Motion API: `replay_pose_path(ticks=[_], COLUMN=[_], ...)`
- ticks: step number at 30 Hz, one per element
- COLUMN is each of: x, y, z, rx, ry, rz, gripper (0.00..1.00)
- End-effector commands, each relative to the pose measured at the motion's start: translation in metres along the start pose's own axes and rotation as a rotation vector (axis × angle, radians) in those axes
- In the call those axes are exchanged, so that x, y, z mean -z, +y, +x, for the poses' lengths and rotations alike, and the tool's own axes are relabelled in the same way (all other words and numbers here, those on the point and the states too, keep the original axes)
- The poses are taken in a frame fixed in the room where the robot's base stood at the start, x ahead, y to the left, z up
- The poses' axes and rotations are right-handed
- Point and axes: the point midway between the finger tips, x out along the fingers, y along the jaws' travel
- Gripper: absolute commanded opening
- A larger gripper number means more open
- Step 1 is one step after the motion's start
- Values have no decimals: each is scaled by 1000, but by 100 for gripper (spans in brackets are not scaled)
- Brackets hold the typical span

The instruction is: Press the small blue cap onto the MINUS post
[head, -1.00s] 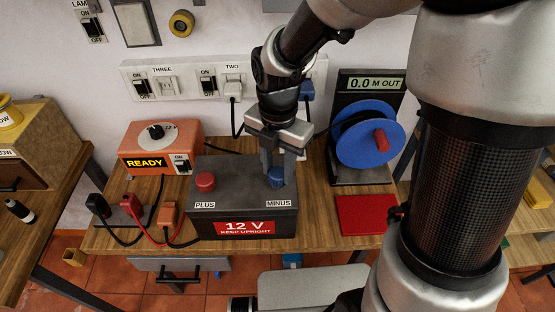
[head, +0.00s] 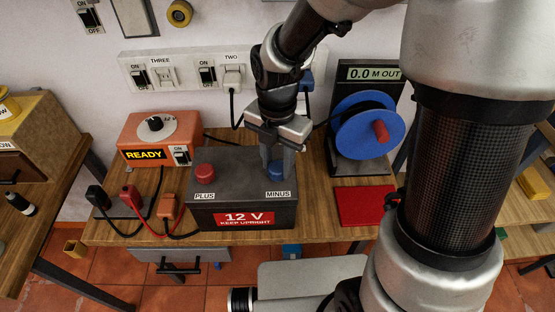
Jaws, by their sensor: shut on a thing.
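The 12 V battery (head: 243,192) stands on the wooden bench, with PLUS at left and MINUS at right. The small blue cap (head: 276,170) is at the MINUS post, above the MINUS label (head: 278,194). My gripper (head: 277,165) points down over that post, its fingers on either side of the cap and shut on it. The post is hidden by the cap and fingers, so I cannot tell how far down the cap sits. A red cap (head: 205,172) covers the PLUS post.
An orange charger (head: 158,140) reading READY stands behind left. Black, red and orange clamps with cables lie left of the battery. A blue reel (head: 365,138) on a black stand and a red mat (head: 365,207) are at right. A socket strip (head: 185,72) runs along the wall.

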Motion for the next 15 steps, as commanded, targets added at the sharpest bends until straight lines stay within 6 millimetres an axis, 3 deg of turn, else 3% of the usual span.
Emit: replay_pose_path(ticks=[11,12,15], x=[0,0,0], y=[0,0,0], z=[4,4,4], rx=[1,1,0], ry=[1,1,0], rz=[1,1,1], gripper=[17,35,52])
